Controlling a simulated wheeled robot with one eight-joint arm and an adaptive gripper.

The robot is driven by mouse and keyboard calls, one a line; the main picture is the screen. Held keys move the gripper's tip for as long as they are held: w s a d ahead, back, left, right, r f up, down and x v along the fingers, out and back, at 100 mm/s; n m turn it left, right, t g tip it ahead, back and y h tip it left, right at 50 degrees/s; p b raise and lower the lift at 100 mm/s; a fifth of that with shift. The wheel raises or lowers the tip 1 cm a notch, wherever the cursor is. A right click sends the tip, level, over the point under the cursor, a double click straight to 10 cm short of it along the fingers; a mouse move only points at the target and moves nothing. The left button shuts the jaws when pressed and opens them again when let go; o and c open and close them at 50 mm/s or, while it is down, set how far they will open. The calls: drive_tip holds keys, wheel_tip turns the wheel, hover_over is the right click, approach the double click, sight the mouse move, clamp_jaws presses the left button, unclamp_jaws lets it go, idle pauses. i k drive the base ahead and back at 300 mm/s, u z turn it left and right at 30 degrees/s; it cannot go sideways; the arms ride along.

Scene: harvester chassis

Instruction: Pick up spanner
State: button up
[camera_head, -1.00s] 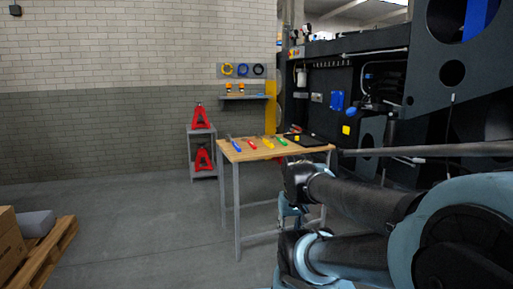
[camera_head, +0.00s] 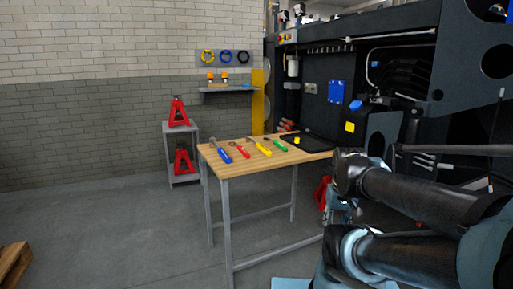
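A wooden-topped workbench (camera_head: 270,168) with grey legs stands at the middle. Several hand tools lie in a row on it: a blue-handled one (camera_head: 223,154), a red-handled one (camera_head: 242,152), a yellow-handled one (camera_head: 263,149) and a green-handled one (camera_head: 280,146). They have dark or metal ends, too small to tell which is the spanner. My arm's dark and light-blue links fill the lower right, in front of and to the right of the bench. I cannot make out my gripper's fingers in this view.
A grey shelf (camera_head: 182,153) with red stands is behind left. A dark chassis (camera_head: 400,75) stands right. A wooden pallet (camera_head: 13,262) is lower left; the floor between is clear.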

sight(246, 155)
drive_tip(key=u, duration=0.15)
drive_tip(key=i, duration=0.95)
drive_tip(key=u, duration=0.2)
